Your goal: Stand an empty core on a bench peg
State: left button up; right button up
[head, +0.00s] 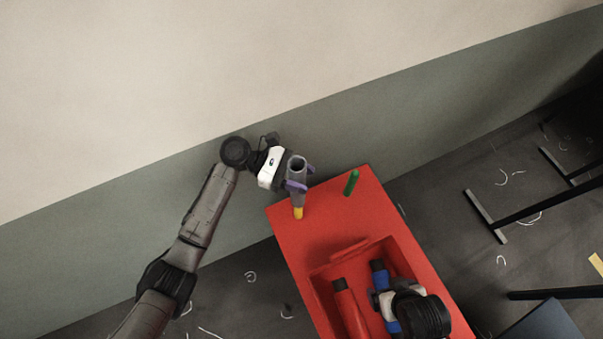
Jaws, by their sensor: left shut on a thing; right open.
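My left gripper (300,179) has purple fingers and is shut on a grey hollow core (297,164). The core is roughly upright with its open end facing up, over the far left corner of the red bench (325,212). A yellow peg (298,213) shows just below the core. I cannot tell whether the core is around it or only above it. A green peg (352,183) stands bare to the right. My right gripper (381,302) is open, at a blue tube (379,273) in the bench's recess; its fingertips are largely hidden.
The recess (318,285) in the bench also holds a red tube (349,309) with a dark end. The bench top between the pegs and recess is clear. A wall (200,190) runs behind. Dark metal frames (485,216) stand on the floor at right.

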pick_arm(q)
jog(key=shift+f+b, duration=0.4)
jog(key=shift+f, duration=0.85)
jog(key=shift+f+b, duration=1.1)
jog(key=shift+f, duration=1.4)
